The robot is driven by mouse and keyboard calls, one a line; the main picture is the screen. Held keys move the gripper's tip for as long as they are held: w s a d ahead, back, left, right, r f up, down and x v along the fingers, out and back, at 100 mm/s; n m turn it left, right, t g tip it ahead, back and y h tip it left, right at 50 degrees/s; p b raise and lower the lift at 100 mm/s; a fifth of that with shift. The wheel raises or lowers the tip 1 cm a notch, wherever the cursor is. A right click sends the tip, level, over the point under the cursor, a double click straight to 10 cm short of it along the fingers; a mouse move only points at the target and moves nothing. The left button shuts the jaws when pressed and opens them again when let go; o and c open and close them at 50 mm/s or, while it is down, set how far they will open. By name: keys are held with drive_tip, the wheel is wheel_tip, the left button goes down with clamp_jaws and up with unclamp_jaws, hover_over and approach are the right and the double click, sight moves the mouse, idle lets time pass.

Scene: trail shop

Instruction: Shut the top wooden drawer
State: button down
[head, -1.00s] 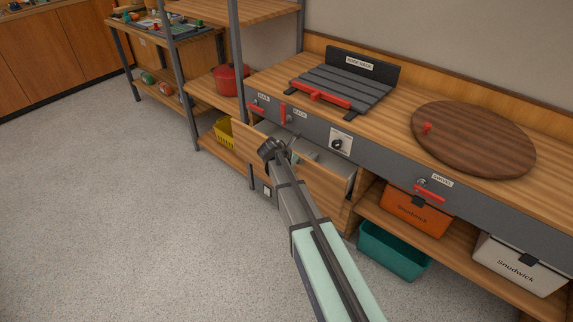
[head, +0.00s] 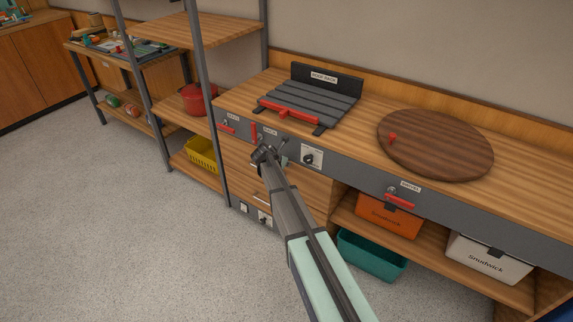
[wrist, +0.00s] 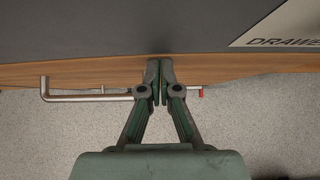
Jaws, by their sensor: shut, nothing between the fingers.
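The top wooden drawer (head: 305,184) sits below the grey panel of the counter. In the head view its front looks flush or nearly flush with the cabinet, and no drawer interior shows. My arm hides part of its front. In the wrist view a strip of its wooden front (wrist: 90,73) runs under the grey panel, with a metal bar handle (wrist: 90,97) along it. My gripper (wrist: 160,70) is shut and empty, its fingertips at the wooden strip beside the handle. In the head view my gripper (head: 268,154) is at the drawer's upper left.
The grey panel (head: 350,170) carries red handles and a dial plate (head: 312,158). A roof rack model (head: 315,98) and a round wooden board (head: 436,145) are on top. Orange (head: 390,215), teal (head: 370,255) and white bins (head: 488,257) are at right. The floor at left is clear.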

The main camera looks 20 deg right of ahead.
drive_tip(key=shift+w+d+r, duration=0.15)
drive_tip(key=shift+w+d, duration=0.05)
drive_tip(key=shift+w, duration=0.05)
drive_tip(key=s+a+r, duration=0.6)
drive_tip(key=s+a, duration=0.1)
drive_tip(key=a, duration=0.2)
drive_tip(key=shift+s+r, duration=0.25)
drive_tip(key=shift+r, duration=0.15)
